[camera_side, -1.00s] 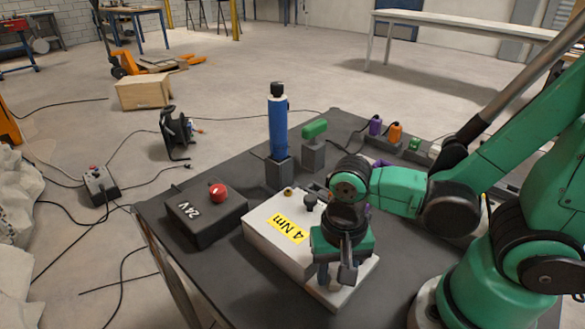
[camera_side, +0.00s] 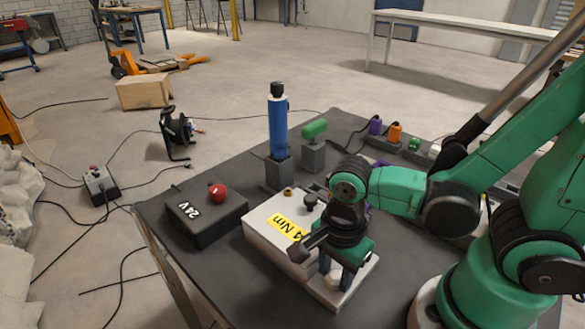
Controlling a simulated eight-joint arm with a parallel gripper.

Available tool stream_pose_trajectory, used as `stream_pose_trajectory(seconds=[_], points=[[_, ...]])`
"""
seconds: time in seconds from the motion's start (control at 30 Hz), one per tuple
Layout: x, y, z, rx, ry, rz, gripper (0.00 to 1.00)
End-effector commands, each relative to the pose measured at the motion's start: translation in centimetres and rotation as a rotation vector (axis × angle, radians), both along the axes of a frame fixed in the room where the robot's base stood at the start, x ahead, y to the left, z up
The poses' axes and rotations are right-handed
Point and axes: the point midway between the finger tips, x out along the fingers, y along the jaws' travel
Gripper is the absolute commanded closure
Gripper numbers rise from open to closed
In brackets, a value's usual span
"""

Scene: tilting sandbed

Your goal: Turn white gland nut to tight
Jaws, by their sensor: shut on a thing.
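My gripper (camera_side: 335,272) points down over the front end of the light grey box (camera_side: 262,238), its fingers shut on the white gland nut (camera_side: 333,279). Only a small pale part of the nut shows between the fingers, low on the box. The fingers and wrist hide the rest, so how far the nut is turned cannot be seen. The yellow "4 Nm" label (camera_side: 284,227) lies on the box top, its right end covered by my wrist.
A black 24V box (camera_side: 205,222) with a red knob (camera_side: 217,191) stands left of the light grey box. A blue cylinder (camera_side: 277,125) stands upright in a holder behind, beside a green-handled piece (camera_side: 314,130). Purple (camera_side: 375,126) and orange (camera_side: 394,132) items sit further back. The dark table's left front is clear.

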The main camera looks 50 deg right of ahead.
Motion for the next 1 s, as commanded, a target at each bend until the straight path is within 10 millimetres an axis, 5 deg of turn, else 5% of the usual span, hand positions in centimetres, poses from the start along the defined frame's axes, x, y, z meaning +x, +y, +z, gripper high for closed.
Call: stream_pose_trajectory(seconds=[0.4, 0.93, 0.97, 1.0], points=[[0.05, -0.1, 0.0, -0.004, -0.003, -0.188, 1.0], [0.04, -0.12, 0.0, -0.005, -0.003, -0.212, 1.0], [0.04, -0.12, 0.0, -0.005, -0.003, -0.212, 0.59], [0.04, -0.12, 0.0, -0.005, -0.002, -0.212, 0.48]])
